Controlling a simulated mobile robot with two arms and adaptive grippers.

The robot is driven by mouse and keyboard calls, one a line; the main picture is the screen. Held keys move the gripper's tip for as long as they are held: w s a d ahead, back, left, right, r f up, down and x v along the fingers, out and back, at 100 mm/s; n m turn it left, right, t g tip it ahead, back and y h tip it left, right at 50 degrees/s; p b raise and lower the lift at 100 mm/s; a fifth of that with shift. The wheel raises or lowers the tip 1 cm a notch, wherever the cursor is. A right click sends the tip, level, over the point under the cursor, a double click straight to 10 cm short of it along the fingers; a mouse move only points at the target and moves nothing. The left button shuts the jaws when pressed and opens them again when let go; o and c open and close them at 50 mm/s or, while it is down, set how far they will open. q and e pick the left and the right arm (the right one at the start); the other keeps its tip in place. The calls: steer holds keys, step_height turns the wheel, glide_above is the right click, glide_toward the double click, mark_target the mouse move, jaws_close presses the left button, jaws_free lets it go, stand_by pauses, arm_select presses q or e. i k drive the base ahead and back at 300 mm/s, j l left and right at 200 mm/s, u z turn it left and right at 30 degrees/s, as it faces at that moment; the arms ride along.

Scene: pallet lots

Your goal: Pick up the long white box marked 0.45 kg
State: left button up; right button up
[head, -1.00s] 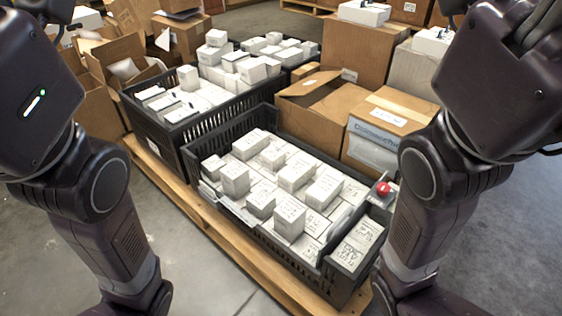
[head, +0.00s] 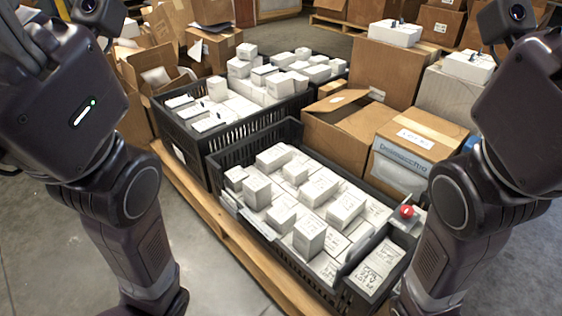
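Many white boxes with small dark print lie in the near black crate (head: 262,232). Longer ones include a box at the crate's far end (head: 274,158), one in the middle (head: 319,188) and one to its right (head: 345,209). The print is too small for me to tell which is marked 0.45 kg. A box with larger handwriting (head: 375,270) lies in the crate's near right compartment. Grey parts at the top left edge seem to belong to my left gripper (head: 25,45); its fingertips are out of frame. My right gripper is beyond the top right edge. Neither is near the boxes.
A second black crate (head: 225,150) of white boxes stands behind on the same wooden pallet (head: 205,222). A red button (head: 407,211) sits at the near crate's right end. Brown cartons (head: 350,125) stand close behind it. Bare floor (head: 70,250) lies left.

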mark_target(314, 194)
steer(key=i+j+z, duration=0.2)
steer(key=z, duration=0.2)
steer(key=i+j+z, duration=0.15)
steer(key=j+z, duration=0.2)
steer(key=j, duration=0.15)
steer(key=i+j+z, duration=0.1)
steer(key=j+z, duration=0.65)
steer(key=i+j, duration=0.05)
